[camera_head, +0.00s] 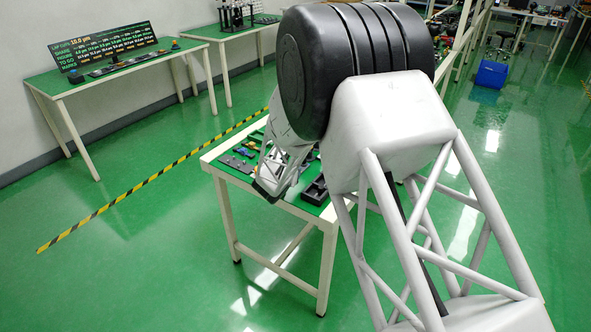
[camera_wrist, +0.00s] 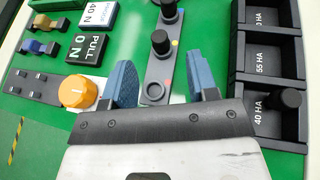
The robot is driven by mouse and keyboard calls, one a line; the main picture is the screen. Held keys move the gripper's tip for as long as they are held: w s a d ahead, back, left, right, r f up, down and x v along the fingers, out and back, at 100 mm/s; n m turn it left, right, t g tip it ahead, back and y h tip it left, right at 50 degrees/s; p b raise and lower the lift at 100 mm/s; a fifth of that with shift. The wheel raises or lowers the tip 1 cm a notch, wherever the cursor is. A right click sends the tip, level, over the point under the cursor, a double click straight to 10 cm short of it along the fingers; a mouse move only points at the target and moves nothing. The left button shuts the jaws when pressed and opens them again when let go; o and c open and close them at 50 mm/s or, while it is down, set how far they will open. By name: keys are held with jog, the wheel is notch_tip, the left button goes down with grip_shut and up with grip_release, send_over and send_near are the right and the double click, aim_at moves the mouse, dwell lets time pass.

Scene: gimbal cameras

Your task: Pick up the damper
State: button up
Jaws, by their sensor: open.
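In the wrist view, a black round damper-like piece (camera_wrist: 161,43) stands on a grey strip (camera_wrist: 158,68), ahead of my fingers. A second similar piece (camera_wrist: 169,9) is farther up the strip, cut by the top edge. A third (camera_wrist: 287,98) is at the tray compartment marked 40 HA. I cannot tell which one the task means. My gripper (camera_wrist: 159,77) is open, its two blue fingers apart and nothing held between them. An empty-looking round seat (camera_wrist: 153,90) on the strip shows between the fingers. In the head view my arm hides most of the worktable.
The black tray (camera_wrist: 237,75) with labelled compartments stands close at right. At left are an orange knob (camera_wrist: 76,91), a "PULL 0 N" block (camera_wrist: 88,49), a "40 N" block (camera_wrist: 98,17) and small blue and yellow parts. Bare green surface (camera_wrist: 120,52) lies between blocks and strip.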

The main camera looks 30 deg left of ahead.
jog(key=shift+w, duration=0.1)
jog(key=shift+x, duration=2.55)
grip_shut()
